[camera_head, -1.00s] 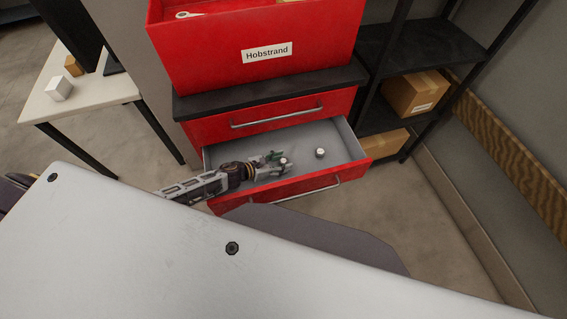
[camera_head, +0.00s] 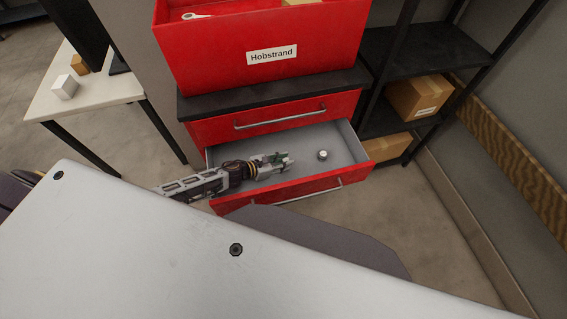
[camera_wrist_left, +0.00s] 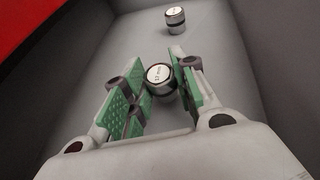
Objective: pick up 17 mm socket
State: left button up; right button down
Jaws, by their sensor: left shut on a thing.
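My left gripper (camera_head: 284,162) reaches into the open lower drawer (camera_head: 345,182) of the red cabinet. In the left wrist view, the left gripper (camera_wrist_left: 160,92) has its green-padded fingers shut on a short silver socket (camera_wrist_left: 161,76) with a dark band and a marked white top; the marking is too small to read surely. The held socket sits upright, low at the drawer floor; whether it touches the floor cannot be told. A second similar socket (camera_wrist_left: 175,17) stands farther off on the drawer floor; it also shows in the head view (camera_head: 322,155). My right gripper is out of view.
The drawer walls stand close around the gripper. Above are a closed drawer (camera_head: 325,108) and a red box labelled Hobstrand (camera_head: 215,65). A black shelf with cardboard boxes (camera_head: 415,97) stands right, a white table (camera_head: 105,92) left.

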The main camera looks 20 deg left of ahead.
pick_arm(q)
notch_tip(320, 180, up, 8)
jog(key=shift+r+p, duration=0.15)
jog(key=shift+p, duration=0.45)
